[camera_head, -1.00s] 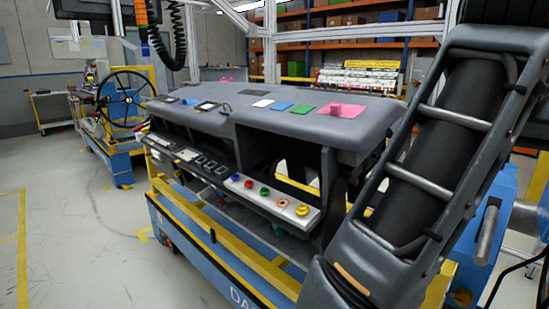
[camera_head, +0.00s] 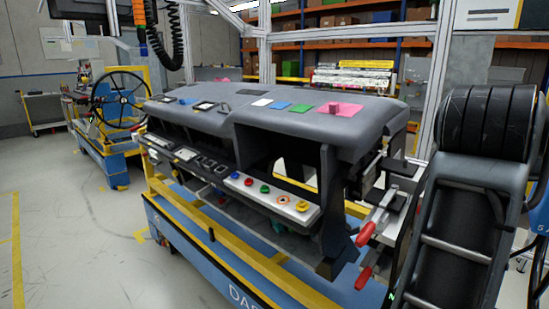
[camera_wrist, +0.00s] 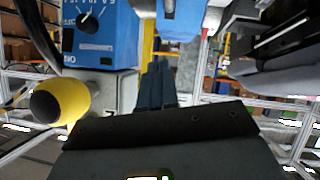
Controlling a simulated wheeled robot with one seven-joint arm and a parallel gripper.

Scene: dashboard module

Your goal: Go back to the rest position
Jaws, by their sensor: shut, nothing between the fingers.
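In the wrist view, my gripper (camera_wrist: 156,72) points away from the camera, its dark fingers together with nothing between them. It is clear of the dashboard. The grey dashboard module (camera_head: 240,112) fills the middle of the head view.
The dashboard sits on a blue and yellow cart (camera_head: 215,262). Its panel carries several coloured buttons (camera_head: 264,189). Red-handled clamps (camera_head: 366,233) stand between it and my arm.

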